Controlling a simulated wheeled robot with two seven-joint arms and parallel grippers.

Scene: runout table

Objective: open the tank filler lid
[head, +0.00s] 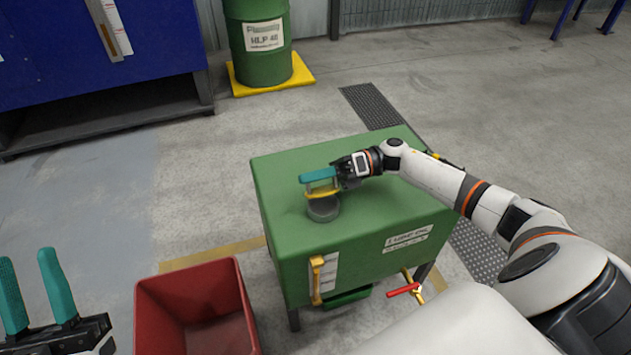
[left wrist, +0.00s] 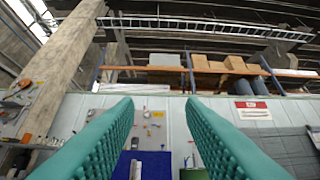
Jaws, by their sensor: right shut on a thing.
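The green tank (head: 380,240) stands in the middle of the head view. A short dark grey round filler neck (head: 323,210) sits on its top, near the left front. A yellow lid (head: 322,194) is at the top of the neck, partly covered by my gripper; I cannot tell whether it is lifted off the neck. My right gripper (head: 319,180), with teal fingers, reaches in from the right and is shut on the lid. My left gripper (head: 37,290) is at the lower left, open and empty; its two fingers also show apart in the left wrist view (left wrist: 160,140).
A red bin (head: 195,310) stands left of the tank. A yellow-framed gauge (head: 317,280) and a red-handled valve (head: 403,290) are on the tank's front. A green drum (head: 258,45) on a yellow base and a blue cabinet (head: 90,60) stand behind. Floor between them is clear.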

